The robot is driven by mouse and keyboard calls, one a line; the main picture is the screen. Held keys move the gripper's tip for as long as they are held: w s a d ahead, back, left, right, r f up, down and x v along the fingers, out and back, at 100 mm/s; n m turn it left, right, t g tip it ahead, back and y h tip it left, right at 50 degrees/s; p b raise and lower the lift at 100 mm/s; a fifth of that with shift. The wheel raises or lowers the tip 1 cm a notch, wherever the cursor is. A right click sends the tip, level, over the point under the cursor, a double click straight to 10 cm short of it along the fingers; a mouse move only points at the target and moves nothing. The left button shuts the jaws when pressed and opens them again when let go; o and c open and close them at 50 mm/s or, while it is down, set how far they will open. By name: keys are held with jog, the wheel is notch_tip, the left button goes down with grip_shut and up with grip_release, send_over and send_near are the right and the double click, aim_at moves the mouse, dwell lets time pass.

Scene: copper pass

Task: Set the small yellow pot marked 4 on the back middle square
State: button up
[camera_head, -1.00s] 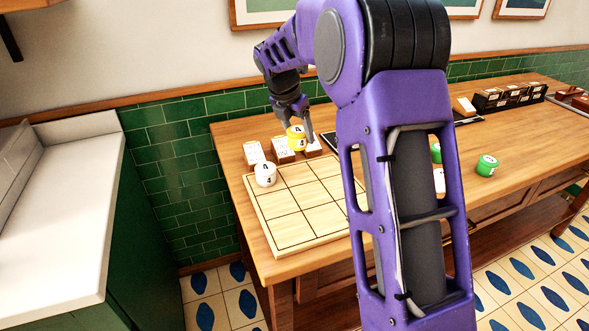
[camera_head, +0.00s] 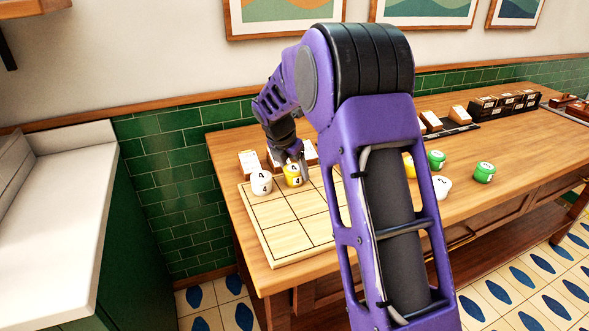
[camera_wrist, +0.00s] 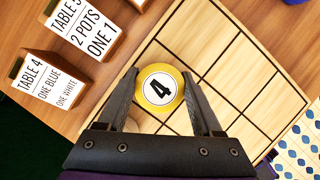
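The small yellow pot marked 4 (camera_head: 293,175) is at the back middle square of the pale wooden grid board (camera_head: 272,249), upright. I cannot tell whether its base touches the board. In the wrist view the pot's round label (camera_wrist: 160,89) faces the camera, between the fingertips. My gripper (camera_wrist: 160,75) points down over the square, with a finger close against each side of the pot. A white pot marked 4 (camera_head: 261,183) stands on the back left square, just left of the yellow pot.
Order cards (camera_head: 249,162) stand along the board's back edge, close to my gripper. Right of the board are another yellow pot (camera_head: 409,167), a white pot (camera_head: 442,187) and two green pots (camera_head: 436,160) (camera_head: 484,172). The visible front squares are empty.

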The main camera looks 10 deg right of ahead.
jog(key=o, duration=0.5)
jog(key=shift+c, duration=0.2)
jog(key=p+v, duration=0.2)
jog(key=v, duration=1)
jog(key=shift+r, duration=0.15)
